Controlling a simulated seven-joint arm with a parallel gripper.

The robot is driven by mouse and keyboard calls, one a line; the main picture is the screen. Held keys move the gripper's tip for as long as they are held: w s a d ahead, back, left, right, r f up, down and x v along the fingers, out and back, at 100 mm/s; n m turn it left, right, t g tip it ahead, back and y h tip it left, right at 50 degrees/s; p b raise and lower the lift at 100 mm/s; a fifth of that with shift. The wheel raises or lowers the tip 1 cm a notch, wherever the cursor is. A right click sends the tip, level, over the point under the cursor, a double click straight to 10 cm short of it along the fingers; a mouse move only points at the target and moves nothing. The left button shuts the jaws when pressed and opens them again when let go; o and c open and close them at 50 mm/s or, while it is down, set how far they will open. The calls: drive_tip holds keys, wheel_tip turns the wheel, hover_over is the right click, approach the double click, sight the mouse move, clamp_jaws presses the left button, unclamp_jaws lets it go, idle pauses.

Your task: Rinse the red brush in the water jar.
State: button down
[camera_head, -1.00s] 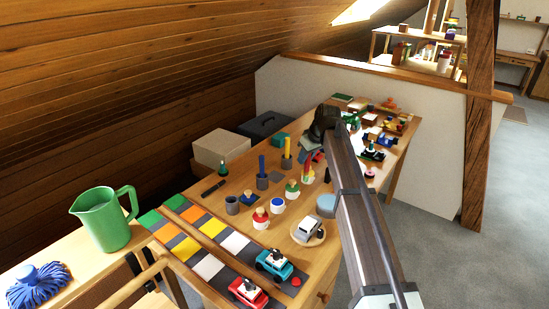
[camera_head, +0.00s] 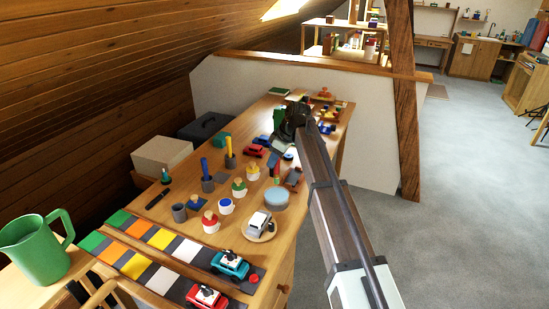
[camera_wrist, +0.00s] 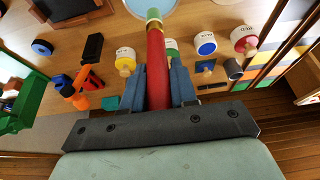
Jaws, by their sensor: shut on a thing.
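The red brush stands out in the wrist view as a red handle (camera_wrist: 156,75) with a brass-coloured band and a greenish end. My gripper (camera_wrist: 158,84) is shut on this handle, one blue-grey finger on each side. The far end of the brush points at a round, pale-blue thing (camera_wrist: 137,4), which looks like the water jar and is cut by the top edge. In the head view the pale-blue jar (camera_head: 276,201) stands on the table, just below the held brush (camera_head: 277,172). I cannot tell whether the brush touches it.
Several small cups with coloured knobs, such as a red one (camera_head: 211,225), stand left of the jar. A toy car on a round plate (camera_head: 270,236) is close in front. Grey pots (camera_head: 208,186) hold blue and yellow sticks. A green pitcher (camera_head: 35,252) stands at left.

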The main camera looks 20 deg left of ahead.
sight(275, 174)
drive_tip(key=shift+f, duration=3)
drive_tip(key=shift+f, duration=0.5)
drive_tip(key=shift+r, duration=0.1)
drive_tip(key=shift+r, duration=3.45)
